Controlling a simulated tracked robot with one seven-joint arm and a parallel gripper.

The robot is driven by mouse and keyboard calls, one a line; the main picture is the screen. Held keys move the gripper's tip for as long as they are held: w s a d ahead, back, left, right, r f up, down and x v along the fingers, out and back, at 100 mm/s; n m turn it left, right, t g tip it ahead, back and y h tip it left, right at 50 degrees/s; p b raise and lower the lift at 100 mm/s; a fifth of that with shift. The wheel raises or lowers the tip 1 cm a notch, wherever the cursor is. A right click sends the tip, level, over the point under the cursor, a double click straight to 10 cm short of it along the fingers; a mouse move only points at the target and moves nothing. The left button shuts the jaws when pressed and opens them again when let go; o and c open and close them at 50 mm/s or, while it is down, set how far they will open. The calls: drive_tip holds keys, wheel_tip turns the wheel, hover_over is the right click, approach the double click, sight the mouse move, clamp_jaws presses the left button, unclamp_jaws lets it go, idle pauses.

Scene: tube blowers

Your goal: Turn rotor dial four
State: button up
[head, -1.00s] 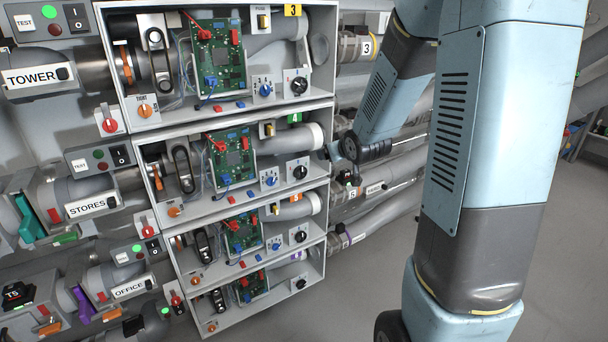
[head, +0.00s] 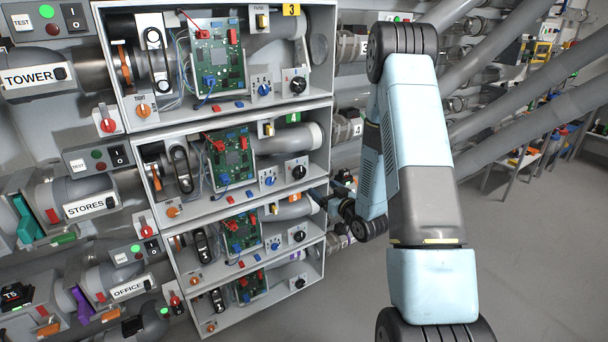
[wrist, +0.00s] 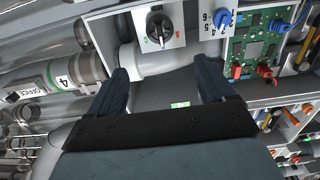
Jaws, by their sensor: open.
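Bay four's green 4 label (head: 293,117) is on the second shelf of the grey cabinet. That shelf holds a black dial (head: 299,172) on a white plate and a blue dial (head: 268,181) left of it. Which is the rotor dial, I cannot tell. In the wrist view, apparently upside down, a black dial (wrist: 158,32) and a numbered blue dial (wrist: 222,20) lie beyond the fingertips. My gripper (wrist: 165,78) is open and empty, its fingers apart and not touching either dial. In the head view my gripper (head: 322,197) is beside the cabinet's right edge, lower than bay four's dials.
A green circuit board (head: 231,155) with red plugs is left of the dials. A white pipe end (head: 300,137) is above them. Shelf edges and side walls frame each bay. Pipes run right of the cabinet, one with a green 4 band (wrist: 60,82).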

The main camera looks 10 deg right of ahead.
sight(302, 172)
drive_tip(key=x, duration=1.3)
drive_tip(key=shift+w+a+f, duration=0.1)
drive_tip(key=shift+w, duration=0.25)
drive_tip(key=c, duration=1)
